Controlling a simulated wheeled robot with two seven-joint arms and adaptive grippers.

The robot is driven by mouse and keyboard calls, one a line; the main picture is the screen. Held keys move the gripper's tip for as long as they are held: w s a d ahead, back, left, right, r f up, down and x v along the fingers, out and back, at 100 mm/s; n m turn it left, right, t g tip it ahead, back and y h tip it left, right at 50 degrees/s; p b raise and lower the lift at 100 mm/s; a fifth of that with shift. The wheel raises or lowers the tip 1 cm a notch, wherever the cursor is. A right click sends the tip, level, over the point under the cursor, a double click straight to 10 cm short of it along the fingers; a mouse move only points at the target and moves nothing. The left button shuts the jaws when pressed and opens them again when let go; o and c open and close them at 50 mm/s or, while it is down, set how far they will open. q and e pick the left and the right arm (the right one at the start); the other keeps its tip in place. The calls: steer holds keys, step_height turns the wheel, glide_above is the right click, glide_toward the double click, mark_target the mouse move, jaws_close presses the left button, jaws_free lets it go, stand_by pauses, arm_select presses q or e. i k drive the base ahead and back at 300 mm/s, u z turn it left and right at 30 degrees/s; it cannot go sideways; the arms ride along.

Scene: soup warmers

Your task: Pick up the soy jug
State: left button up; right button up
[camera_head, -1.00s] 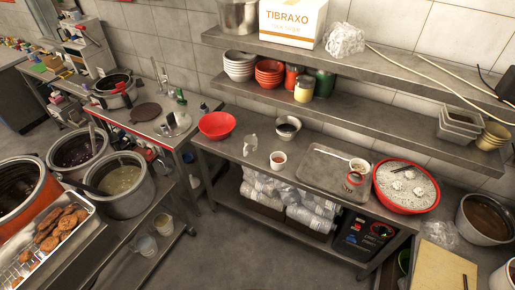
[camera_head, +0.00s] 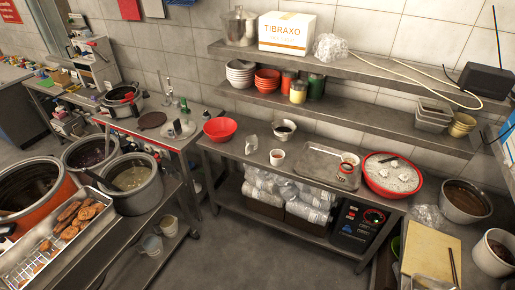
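Neither of my grippers is in view. I cannot tell for sure which vessel is the soy jug. On the steel counter (camera_head: 232,151) under the wall shelves stand a clear, pale item (camera_head: 251,144), a small metal pot with dark contents (camera_head: 283,131) and a white cup with reddish contents (camera_head: 277,158). A steel tray (camera_head: 311,165) to their right holds a small jar (camera_head: 345,169) with a reddish label and another small cup behind it.
A red bowl (camera_head: 220,130) and a large red-rimmed basin (camera_head: 370,184) stand on the counter. Soup warmers (camera_head: 140,195) and a tray of fried pieces (camera_head: 30,272) are at left. A cutting board (camera_head: 430,257) and pots are at right. The floor (camera_head: 245,255) between is open.

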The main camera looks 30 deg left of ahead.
mark_target(251, 147)
steer(key=u, duration=0.5)
steer(key=i, duration=0.45)
steer(key=u, duration=0.45)
